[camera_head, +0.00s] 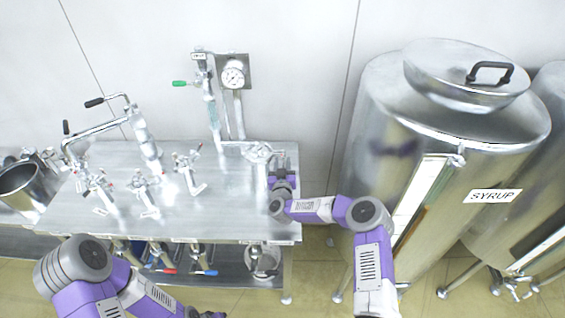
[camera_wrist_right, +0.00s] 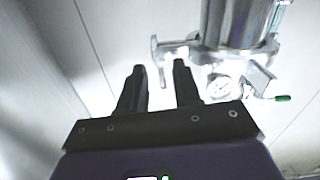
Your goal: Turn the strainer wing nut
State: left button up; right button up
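The strainer (camera_head: 257,153) is a shiny metal fitting standing near the right end of the steel table. In the right wrist view its metal cylinder (camera_wrist_right: 235,22) hangs at the top, with a clamp band around it. A small metal piece that looks like the wing nut (camera_wrist_right: 158,62) sticks out from the clamp's left side. My right gripper (camera_head: 284,172) is just right of the strainer. Its two dark fingers show in the right wrist view (camera_wrist_right: 160,82), apart and empty, close to the wing nut. My left arm enters at the bottom left; its gripper is mostly cut off by the lower edge.
The steel table (camera_head: 225,215) carries several valves and pipes (camera_head: 145,190) on its left. A large syrup tank (camera_head: 400,120) stands right of the table.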

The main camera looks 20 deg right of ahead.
jog(key=shift+w+d, duration=0.15)
jog(key=shift+w, duration=0.35)
grip_shut()
